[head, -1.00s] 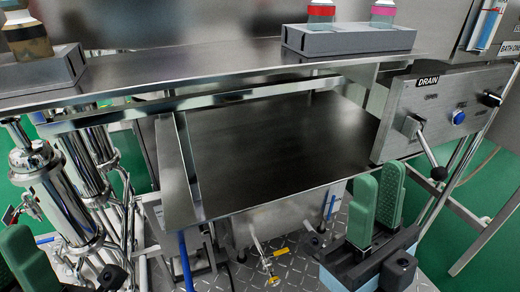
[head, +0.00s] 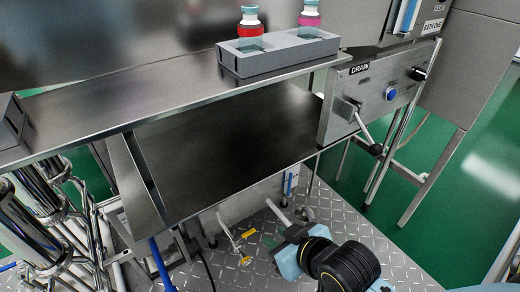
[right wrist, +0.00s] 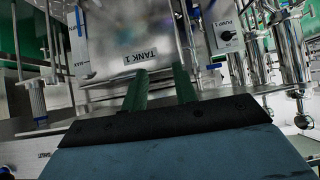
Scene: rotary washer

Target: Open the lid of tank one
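Tank one (right wrist: 115,35) is a pale metallic box marked "TANK 1" in the right wrist view. Its label (right wrist: 141,56) shows just above my fingertips. I cannot make out its lid or any lid handle. My right gripper (right wrist: 161,72) has two green fingers apart with nothing between them; it points toward the tank, and I cannot tell the distance. In the head view my right gripper (head: 272,242) is low, over the metal floor, mostly hidden behind my blue and black wrist. My left gripper is out of view.
A steel shelf (head: 180,85) holds a grey rack (head: 277,55) with two capped bottles. A "DRAIN" panel (head: 375,95) with a lever (head: 366,130) stands at the right. Shiny cylinders and pipes (head: 35,205) fill the left. The diamond-plate floor (head: 425,265) carries a yellow-handled valve (head: 240,245).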

